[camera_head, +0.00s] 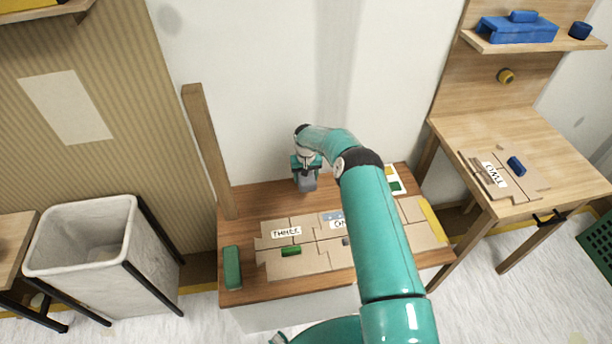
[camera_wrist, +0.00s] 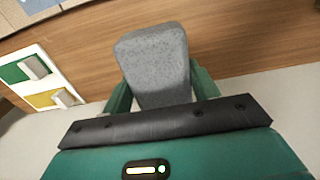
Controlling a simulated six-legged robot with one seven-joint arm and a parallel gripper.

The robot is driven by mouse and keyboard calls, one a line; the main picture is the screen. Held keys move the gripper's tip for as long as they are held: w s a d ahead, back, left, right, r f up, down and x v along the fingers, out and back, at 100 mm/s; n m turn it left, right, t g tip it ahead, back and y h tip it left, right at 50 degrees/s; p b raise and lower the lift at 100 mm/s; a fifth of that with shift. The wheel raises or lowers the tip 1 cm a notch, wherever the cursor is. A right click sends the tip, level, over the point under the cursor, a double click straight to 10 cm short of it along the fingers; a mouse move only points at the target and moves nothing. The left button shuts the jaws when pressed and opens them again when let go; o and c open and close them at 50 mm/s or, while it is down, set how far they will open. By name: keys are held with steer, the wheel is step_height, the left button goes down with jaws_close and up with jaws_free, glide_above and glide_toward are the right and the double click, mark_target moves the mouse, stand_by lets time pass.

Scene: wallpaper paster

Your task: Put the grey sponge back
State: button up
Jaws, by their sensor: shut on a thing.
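My gripper (camera_head: 306,170) is shut on the grey sponge (camera_wrist: 157,65). In the wrist view the sponge is a speckled grey block held between the two green fingers. In the head view the sponge (camera_head: 307,183) shows below my gripper, at the back edge of the wooden table (camera_head: 265,200) near the wall. I cannot tell whether it touches the table top.
Cardboard pieces with a "THREE" label (camera_head: 286,232) and a green block (camera_head: 291,251) lie on the table. A green bar (camera_head: 232,267) lies at its left end. A green-and-yellow switch panel (camera_wrist: 38,75) is left of the sponge. A wooden post (camera_head: 208,150) rises at the back left.

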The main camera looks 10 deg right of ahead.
glide_above(306, 196)
steer(key=shift+s+f, duration=0.1)
steer(key=shift+f, duration=3.65)
steer(key=shift+a+f, duration=0.1)
steer(key=shift+f, duration=0.65)
steer(key=o, duration=1.1)
steer(key=shift+r, duration=0.15)
step_height(306, 196, up, 14)
steer(key=shift+s+f, duration=0.1)
steer(key=shift+f, duration=0.1)
